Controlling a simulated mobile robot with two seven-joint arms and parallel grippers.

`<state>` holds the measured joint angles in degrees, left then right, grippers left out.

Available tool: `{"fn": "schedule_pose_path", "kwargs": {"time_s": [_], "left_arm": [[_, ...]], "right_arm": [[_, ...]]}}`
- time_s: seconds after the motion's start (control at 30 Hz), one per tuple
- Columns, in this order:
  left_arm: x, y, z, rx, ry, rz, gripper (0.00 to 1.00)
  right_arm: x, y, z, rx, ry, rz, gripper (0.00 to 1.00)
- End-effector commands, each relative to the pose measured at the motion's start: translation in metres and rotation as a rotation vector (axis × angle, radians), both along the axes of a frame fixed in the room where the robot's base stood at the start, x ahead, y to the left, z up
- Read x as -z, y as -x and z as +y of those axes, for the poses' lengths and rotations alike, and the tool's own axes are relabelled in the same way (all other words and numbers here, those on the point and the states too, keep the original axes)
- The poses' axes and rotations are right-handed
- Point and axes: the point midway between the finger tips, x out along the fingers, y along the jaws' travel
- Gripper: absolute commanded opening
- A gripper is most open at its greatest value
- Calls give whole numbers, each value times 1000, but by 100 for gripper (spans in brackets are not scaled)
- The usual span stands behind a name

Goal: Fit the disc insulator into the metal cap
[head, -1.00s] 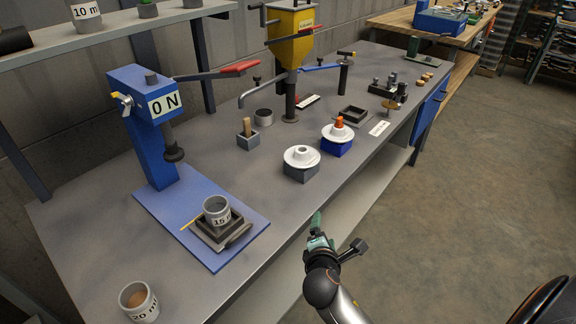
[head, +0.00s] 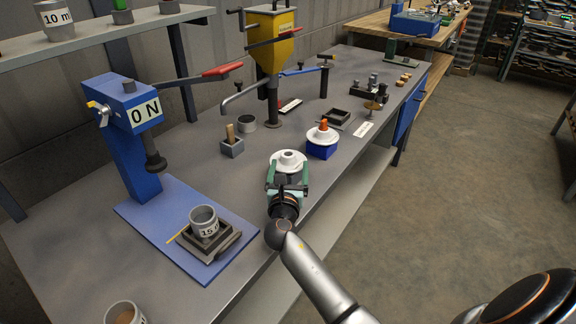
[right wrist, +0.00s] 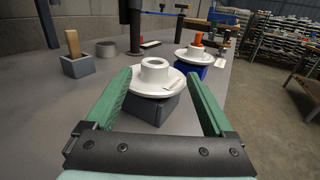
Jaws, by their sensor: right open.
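A white disc insulator (head: 288,158) with a raised hollow hub sits on a grey block; it also shows in the right wrist view (right wrist: 155,83). My right gripper (head: 288,178) is open, its green fingers on either side of the disc's near part. Contact with the rim cannot be told. A second white disc (head: 323,136) with an orange top sits on a blue block. A grey metal cup (head: 204,221) marked 15 stands in a dark tray on the blue press base; I cannot tell whether it is the cap. My left gripper is not in view.
The blue press (head: 131,125) with a red-handled lever stands at the left. A yellow hopper (head: 270,45) on a post stands behind. A grey block with a wooden peg (head: 231,143) and a grey ring (head: 246,123) stand left of the disc. Bench is clear between press and disc.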

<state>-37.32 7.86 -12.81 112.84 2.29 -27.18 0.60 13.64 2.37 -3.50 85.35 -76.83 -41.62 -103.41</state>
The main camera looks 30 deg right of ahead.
Motion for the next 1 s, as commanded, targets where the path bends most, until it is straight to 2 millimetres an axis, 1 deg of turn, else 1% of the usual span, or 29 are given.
{"fn": "schedule_pose_path", "kwargs": {"time_s": [0.13, 0.3, 0.4, 0.53, 0.73, 0.77, 1.0], "left_arm": [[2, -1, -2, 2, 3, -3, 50], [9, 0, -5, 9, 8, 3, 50], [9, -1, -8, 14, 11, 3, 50], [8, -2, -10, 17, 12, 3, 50], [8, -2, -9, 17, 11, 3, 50], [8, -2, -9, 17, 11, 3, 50], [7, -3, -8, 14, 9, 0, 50]], "right_arm": [[2, -11, -5, -1, -1, -1, 88], [5, -33, -15, 1, -1, -2, 88], [4, -42, -23, 1, 1, -1, 88], [4, -47, -27, 0, -1, -1, 88], [3, -47, -27, 0, -2, -1, 88], [3, -47, -27, 0, -2, -1, 85], [4, -47, -27, 0, -2, 0, 58]]}}
